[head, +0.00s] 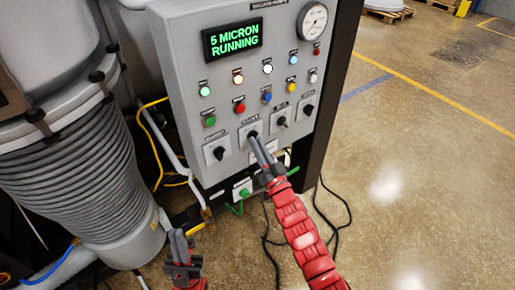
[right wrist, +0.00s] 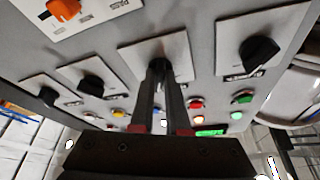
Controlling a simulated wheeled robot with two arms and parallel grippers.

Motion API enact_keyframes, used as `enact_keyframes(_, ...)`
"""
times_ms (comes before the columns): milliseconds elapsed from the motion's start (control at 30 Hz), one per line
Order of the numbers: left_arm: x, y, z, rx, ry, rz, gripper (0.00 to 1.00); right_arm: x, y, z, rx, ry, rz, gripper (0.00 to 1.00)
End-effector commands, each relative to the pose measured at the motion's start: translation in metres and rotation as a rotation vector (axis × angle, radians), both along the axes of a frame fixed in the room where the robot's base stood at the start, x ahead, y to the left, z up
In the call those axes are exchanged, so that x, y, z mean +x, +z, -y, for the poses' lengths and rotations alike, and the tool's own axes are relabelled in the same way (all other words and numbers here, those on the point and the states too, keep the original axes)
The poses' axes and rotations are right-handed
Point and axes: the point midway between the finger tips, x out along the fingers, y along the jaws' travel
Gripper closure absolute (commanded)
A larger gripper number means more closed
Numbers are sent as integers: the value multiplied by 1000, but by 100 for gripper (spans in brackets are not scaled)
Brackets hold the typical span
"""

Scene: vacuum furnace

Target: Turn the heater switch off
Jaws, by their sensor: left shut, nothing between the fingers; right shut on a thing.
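A row of black rotary switches on white plates runs along the lower part of the grey control panel (head: 183,85). My right gripper (head: 255,141) is shut on the second switch from the left (head: 251,134). In the right wrist view this switch (right wrist: 158,66) is between the fingertips, which partly hide it. The labels are too small to read, so I cannot tell by name which is the heater switch. My left gripper (head: 180,243) is shut and empty, low in front of the panel and apart from it.
A screen (head: 233,39) reads "5 MICRON RUNNING". Buttons and lamps sit above the switches. Neighbouring switches (head: 219,153) (head: 282,122) are close on both sides. An orange switch (right wrist: 64,9) is below. A ribbed cylinder (head: 80,180) stands left; cables hang below. Floor to the right is open.

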Motion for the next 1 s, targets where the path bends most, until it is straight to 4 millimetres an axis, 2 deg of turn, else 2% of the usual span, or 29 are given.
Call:
enact_keyframes(33, 0, -12, 0, 0, 0, 0, 100, 0, -6, 0, -28, 1, 22, 100)
enact_keyframes(100, 0, -21, 0, 0, 0, 0, 100, 0, -7, 0, -72, 1, 54, 100)
enact_keyframes(400, 0, -50, 0, 0, 0, 0, 100, 3, -7, 3, -299, -1, 214, 100)
enact_keyframes(700, 0, -66, 0, 0, 0, 0, 100, 5, -3, 6, -520, 0, 376, 100)
enact_keyframes(1000, 0, -73, 0, 0, 0, 0, 100, 5, 0, 7, -679, 0, 496, 100)
